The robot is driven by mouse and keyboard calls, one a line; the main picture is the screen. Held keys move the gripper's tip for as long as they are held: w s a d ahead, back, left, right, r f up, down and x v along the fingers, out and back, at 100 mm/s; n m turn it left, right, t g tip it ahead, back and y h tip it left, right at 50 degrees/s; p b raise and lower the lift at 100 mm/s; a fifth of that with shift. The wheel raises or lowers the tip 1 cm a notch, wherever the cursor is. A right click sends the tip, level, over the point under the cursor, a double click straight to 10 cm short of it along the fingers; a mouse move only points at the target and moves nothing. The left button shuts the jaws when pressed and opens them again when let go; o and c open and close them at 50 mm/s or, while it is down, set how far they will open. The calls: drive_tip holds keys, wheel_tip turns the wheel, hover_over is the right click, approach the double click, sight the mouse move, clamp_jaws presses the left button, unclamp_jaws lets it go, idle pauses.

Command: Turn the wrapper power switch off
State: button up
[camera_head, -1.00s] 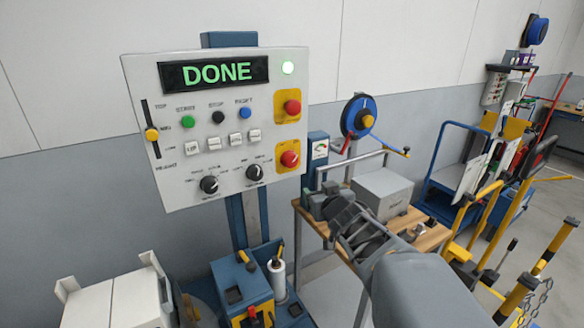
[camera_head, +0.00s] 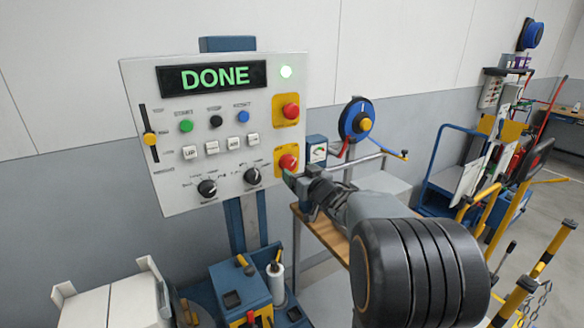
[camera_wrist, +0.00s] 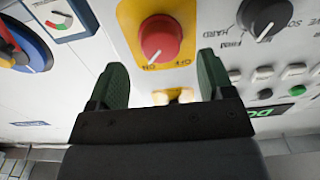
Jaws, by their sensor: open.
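The wrapper control panel (camera_head: 165,105) is a pale board with a lit DONE display (camera_head: 211,77) and a green lamp. The power switch is a red rotary knob (camera_head: 288,162) on a yellow plate at the panel's lower right. In the wrist view the red knob (camera_wrist: 160,40) sits ahead of my gripper, centred between the fingers, with ON and OFF marks below it. My gripper (camera_wrist: 160,82) is open and empty, its two green-grey fingers apart and short of the knob. In the head view my gripper (camera_head: 288,176) is close to the knob's lower right.
A second red button (camera_head: 291,111) on yellow is above the knob. Dark dials (camera_head: 207,188) are at left. A gauge (camera_head: 318,153), a blue reel (camera_head: 357,118) and a wooden bench (camera_head: 325,235) stand at right. Wrapped boxes (camera_head: 110,305) are at lower left.

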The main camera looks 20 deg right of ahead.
sight(291, 166)
drive_tip(key=shift+w+a, duration=0.2)
drive_tip(key=shift+w, duration=1.75)
drive_tip(key=shift+c, duration=0.3)
drive_tip(key=c, duration=0.9)
drive_tip(key=shift+o, duration=0.2)
